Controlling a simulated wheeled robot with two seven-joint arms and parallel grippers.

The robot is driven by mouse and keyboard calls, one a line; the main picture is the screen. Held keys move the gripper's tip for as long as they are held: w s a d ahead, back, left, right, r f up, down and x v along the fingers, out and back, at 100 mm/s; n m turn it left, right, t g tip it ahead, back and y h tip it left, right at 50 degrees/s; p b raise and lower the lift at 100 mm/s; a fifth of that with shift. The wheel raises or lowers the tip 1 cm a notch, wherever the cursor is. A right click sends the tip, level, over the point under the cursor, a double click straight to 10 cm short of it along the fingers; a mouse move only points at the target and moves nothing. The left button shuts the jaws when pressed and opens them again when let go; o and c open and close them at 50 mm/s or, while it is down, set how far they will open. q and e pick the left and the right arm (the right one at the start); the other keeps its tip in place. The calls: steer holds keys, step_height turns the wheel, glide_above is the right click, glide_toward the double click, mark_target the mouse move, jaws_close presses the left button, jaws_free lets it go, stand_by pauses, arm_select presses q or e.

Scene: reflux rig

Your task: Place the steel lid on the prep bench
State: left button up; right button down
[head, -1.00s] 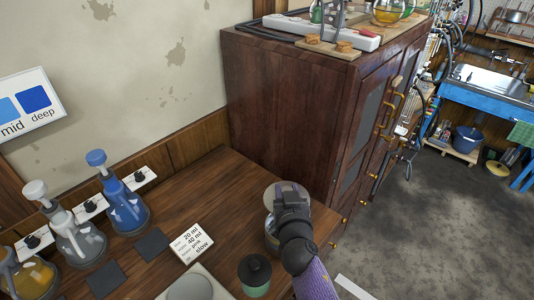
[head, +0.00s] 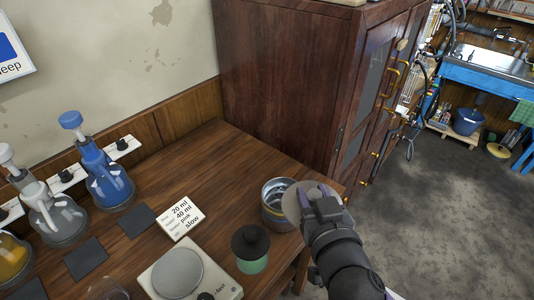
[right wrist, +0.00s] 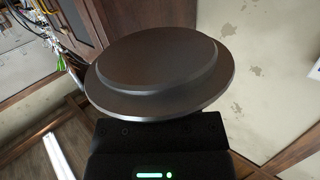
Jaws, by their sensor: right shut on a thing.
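The steel lid (right wrist: 160,70) is a round, stepped grey disc that fills the middle of the right wrist view. In the head view the lid (head: 296,212) shows partly behind my right gripper (head: 318,200). My right gripper is shut on the lid and holds it right of an open metal can (head: 272,216), near the right edge of the wooden bench (head: 225,190). The lid overlaps the can's right side in the picture. The fingertips are largely hidden. My left gripper is out of view.
A dark-capped green jar (head: 251,250) and a white hotplate (head: 215,270) stand at the bench's front. A label card (head: 180,221), dark mats (head: 137,220) and flasks (head: 106,180) are further left. A wooden cabinet (head: 280,80) stands behind. Bare bench lies between card and cabinet.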

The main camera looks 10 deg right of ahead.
arm_select(q)
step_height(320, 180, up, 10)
steer(key=p, duration=0.8)
arm_select(e)
steer(key=w+a+h, duration=0.1)
steer(key=w+a, duration=0.1)
steer(key=w, duration=0.9)
steer(key=shift+m, duration=0.4)
step_height(320, 180, down, 10)
steer(key=b, duration=0.7)
steer(key=shift+d+r+b, duration=0.1)
steer(key=shift+d+b, duration=0.05)
steer(key=shift+b, duration=0.2)
steer(key=shift+r, duration=0.25)
steer(key=shift+f, duration=0.25)
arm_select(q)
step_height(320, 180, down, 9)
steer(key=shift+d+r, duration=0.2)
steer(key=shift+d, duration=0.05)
arm_select(e)
steer(key=shift+c, duration=1.8)
jaws_free()
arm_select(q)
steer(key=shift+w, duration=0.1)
